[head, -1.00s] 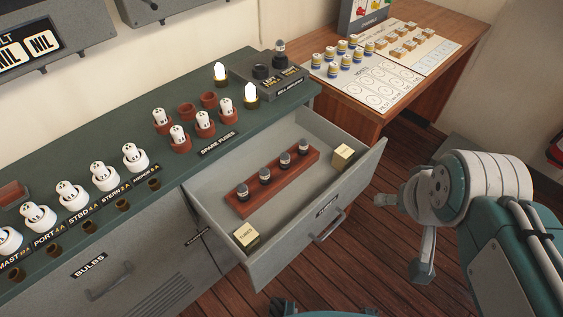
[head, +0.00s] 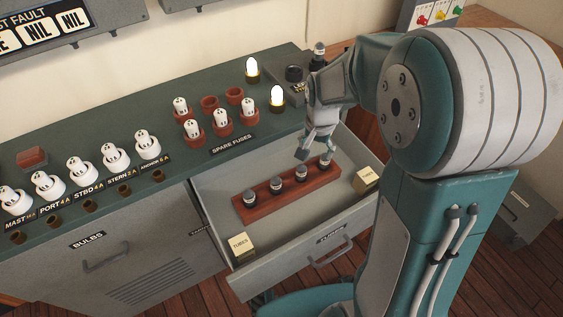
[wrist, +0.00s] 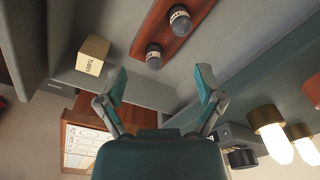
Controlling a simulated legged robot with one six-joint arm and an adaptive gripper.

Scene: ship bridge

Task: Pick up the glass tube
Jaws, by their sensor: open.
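Several glass tubes with dark bases and pale bands stand upright in a red-brown wooden rack (head: 262,211) inside the open drawer; one is the second tube from the left (head: 275,184). My gripper (head: 312,148) is open and empty above the right end of the rack, by the drawer's back side. In the wrist view, my open fingers (wrist: 161,84) point toward two tubes, the nearer one (wrist: 154,56) just beyond the gap between the fingertips and the other (wrist: 180,19) further off. No tube is between the fingers. Another tube (head: 319,56) stands on the counter device.
Two small TUBES boxes lie in the drawer, at its front left (head: 240,246) and right (head: 367,178). The counter (head: 130,190) beside the drawer bears fuses in holders and two lit bulbs (head: 277,97). My arm covers much of the desk behind.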

